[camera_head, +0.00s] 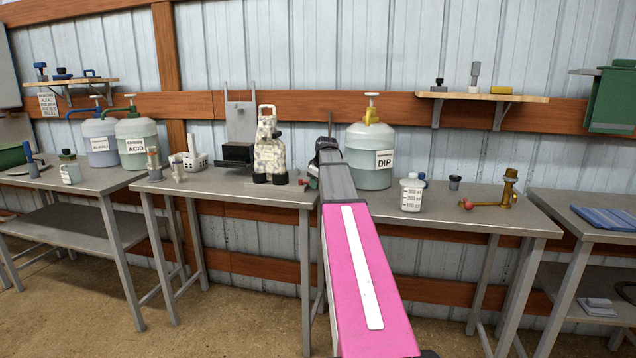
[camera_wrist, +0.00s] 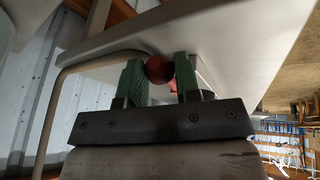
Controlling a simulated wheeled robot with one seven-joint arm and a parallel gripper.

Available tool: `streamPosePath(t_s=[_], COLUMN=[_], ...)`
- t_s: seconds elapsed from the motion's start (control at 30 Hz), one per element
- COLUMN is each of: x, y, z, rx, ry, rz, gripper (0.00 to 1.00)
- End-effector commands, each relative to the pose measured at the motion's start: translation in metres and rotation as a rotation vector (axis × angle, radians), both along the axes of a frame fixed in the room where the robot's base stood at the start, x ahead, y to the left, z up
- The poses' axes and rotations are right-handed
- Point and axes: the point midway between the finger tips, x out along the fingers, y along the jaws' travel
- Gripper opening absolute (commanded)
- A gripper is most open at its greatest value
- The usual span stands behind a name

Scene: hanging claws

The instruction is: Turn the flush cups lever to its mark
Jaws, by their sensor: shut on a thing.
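My gripper (camera_wrist: 160,84) shows in the wrist view with its two green fingers on either side of a round red knob (camera_wrist: 159,69), shut on it. I take this knob for the end of the flush cups lever; the rest of the lever is hidden. In the head view my pink and grey arm reaches up to the bench, and the gripper end is small and mostly hidden near the speckled jug-like unit (camera_head: 269,152). No lever mark can be made out in either view.
The grey bench top (camera_head: 450,215) is partly bare. A shelf (camera_head: 485,97) hangs above.

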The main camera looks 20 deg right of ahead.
Motion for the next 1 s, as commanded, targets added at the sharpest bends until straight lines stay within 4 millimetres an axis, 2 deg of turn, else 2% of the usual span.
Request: streamPosePath(t_s=[0.5,1.0], x=[-0.018,-0.015], y=[0.034,0.069], z=[0.000,0.001], rx=[0.000,-0.001], ry=[-0.002,-0.001], rz=[-0.481,-0.953], gripper=[0.00,0.00])
